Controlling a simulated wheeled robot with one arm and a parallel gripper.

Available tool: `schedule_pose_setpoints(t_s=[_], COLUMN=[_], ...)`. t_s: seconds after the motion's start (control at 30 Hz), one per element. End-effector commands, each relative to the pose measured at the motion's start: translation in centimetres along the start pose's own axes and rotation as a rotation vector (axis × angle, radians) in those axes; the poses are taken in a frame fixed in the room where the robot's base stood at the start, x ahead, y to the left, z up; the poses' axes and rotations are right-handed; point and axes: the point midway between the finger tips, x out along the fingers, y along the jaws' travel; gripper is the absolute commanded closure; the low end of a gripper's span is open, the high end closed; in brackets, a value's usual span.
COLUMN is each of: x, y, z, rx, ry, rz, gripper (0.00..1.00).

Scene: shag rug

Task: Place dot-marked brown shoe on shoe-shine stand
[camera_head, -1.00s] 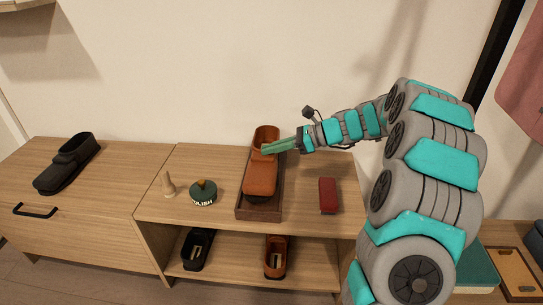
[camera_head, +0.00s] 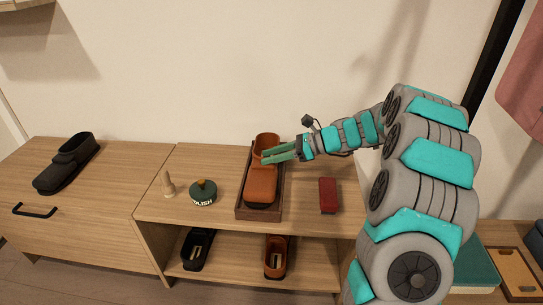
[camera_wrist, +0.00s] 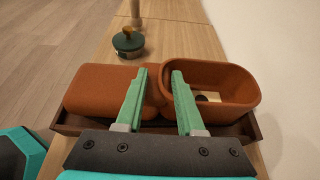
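A brown shoe (camera_head: 261,186) lies in the dark brown tray-like stand (camera_head: 246,213) on the middle cabinet's top, toe toward the front. In the wrist view the shoe (camera_wrist: 100,90) lies crosswise inside the stand's rim (camera_wrist: 70,130). A pale patch and a small dark spot show inside its opening; I cannot tell if the spot is the dot mark. My gripper (camera_head: 264,158) is at the shoe's middle, coming from the right. In the wrist view its green fingers (camera_wrist: 161,72) are apart, with the shoe's instep between and beneath them. Whether they touch it is unclear.
A red block (camera_head: 328,195) lies right of the stand. A green polish tin (camera_head: 203,192) and a small wooden peg (camera_head: 168,184) stand left. A black shoe (camera_head: 67,163) is far left. Another black shoe (camera_head: 197,249) and another brown shoe (camera_head: 276,257) occupy the lower shelf.

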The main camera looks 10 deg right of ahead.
Motion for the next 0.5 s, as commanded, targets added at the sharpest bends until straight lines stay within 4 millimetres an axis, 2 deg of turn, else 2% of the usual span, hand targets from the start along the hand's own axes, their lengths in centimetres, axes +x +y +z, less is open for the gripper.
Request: schedule_pose_setpoints(t_s=[0.17, 0.5], x=[-1.3, -6.4], y=[-0.1, 0.0], z=[0.2, 0.1], rx=[-0.001, 0.0], ry=[-0.002, 0.0], rz=[-0.003, -0.001], gripper=[0.63, 0.63])
